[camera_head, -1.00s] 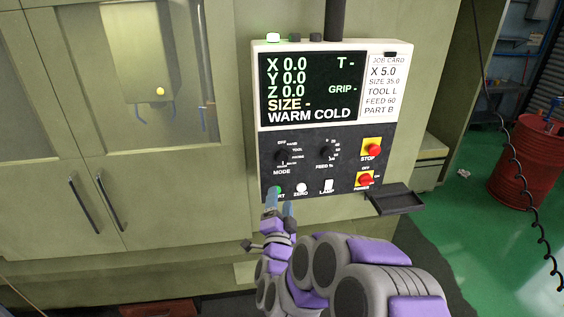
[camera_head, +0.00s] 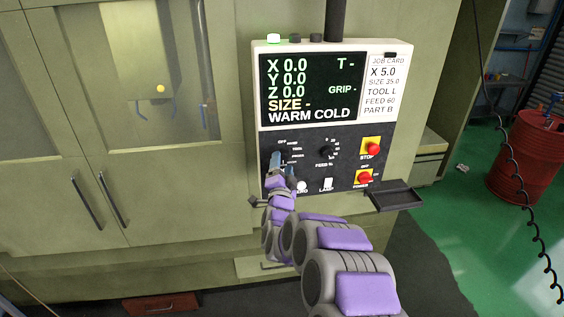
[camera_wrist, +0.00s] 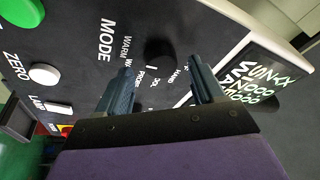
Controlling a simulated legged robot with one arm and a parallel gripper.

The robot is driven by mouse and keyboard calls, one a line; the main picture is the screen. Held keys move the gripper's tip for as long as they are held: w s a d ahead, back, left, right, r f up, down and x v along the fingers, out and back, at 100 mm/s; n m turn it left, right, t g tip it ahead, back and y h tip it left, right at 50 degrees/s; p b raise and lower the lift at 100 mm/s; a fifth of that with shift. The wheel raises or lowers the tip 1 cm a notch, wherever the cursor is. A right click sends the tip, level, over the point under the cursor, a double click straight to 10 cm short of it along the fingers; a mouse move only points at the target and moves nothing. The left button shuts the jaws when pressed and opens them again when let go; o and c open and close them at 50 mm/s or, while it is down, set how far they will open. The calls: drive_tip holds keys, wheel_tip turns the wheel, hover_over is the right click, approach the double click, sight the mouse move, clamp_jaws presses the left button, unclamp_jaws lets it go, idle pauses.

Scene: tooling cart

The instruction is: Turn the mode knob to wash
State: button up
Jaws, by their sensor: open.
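The black mode knob (camera_wrist: 159,53) shows in the wrist view just beyond and between my fingertips, with the MODE lettering to its left and small position labels around it. A gap shows between it and the fingers; I cannot tell whether either finger touches it. Its pointer direction is not clear. In the head view my gripper (camera_head: 279,158) is in front of the MODE dial and hides most of the knob and its labels. In the wrist view my gripper (camera_wrist: 161,76) is open, its two blue-grey fingers apart with nothing between the pads.
The control panel (camera_head: 347,143) also carries a feed knob (camera_head: 327,151), a red stop button (camera_head: 373,149) and a red power knob (camera_head: 364,177). The screen (camera_head: 312,85) reads WARM COLD. A white ZERO button (camera_wrist: 44,73) is near. A small black tray (camera_head: 397,195) sticks out below right.

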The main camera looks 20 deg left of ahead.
drive_tip(key=shift+w+a+r, duration=0.1)
drive_tip(key=shift+w+a, duration=0.1)
drive_tip(key=shift+w, duration=0.5)
drive_tip(key=shift+c, duration=0.2)
drive_tip(key=c, duration=1)
drive_tip(key=shift+d+f+n+y+b, duration=0.1)
drive_tip(key=shift+f+n+y+b, duration=0.1)
drive_tip(key=shift+n+b, duration=0.4)
drive_tip(key=shift+f+n+y+b, duration=0.1)
drive_tip(key=shift+n+y+b, duration=0.1)
drive_tip(key=shift+n+b, duration=0.4)
drive_tip(key=shift+d+r+n+y+b, duration=0.1)
drive_tip(key=shift+n+y+b, duration=0.75)
drive_tip(key=shift+n, duration=0.8)
drive_tip(key=shift+n+y+b, duration=0.45)
drive_tip(key=shift+n+b, duration=0.7)
drive_tip(key=shift+n, duration=0.5)
